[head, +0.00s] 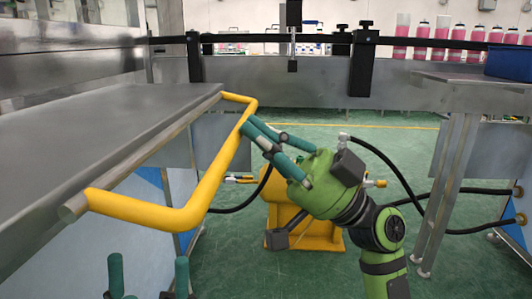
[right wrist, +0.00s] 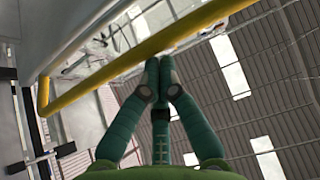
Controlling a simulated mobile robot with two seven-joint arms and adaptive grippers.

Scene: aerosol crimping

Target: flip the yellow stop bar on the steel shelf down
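The yellow stop bar (head: 213,180) is a U-shaped tube joined at both ends to a round rod along the front edge of the steel shelf (head: 95,118). It juts out from that edge to the right, over the floor; its exact tilt is hard to tell. My right gripper (head: 250,130) has its green fingers drawn together, with the tips at the outer side of the bar's long tube. In the right wrist view the tips sit close to the yellow bar (right wrist: 150,46); contact is unclear. My left gripper (head: 148,268) shows only spread fingertips at the bottom.
A yellow machine (head: 305,230) with black hoses stands on the green floor behind my right arm. A steel table (head: 465,78) with a blue bin (head: 508,62) is at the right. Pink bottles (head: 440,40) line the back.

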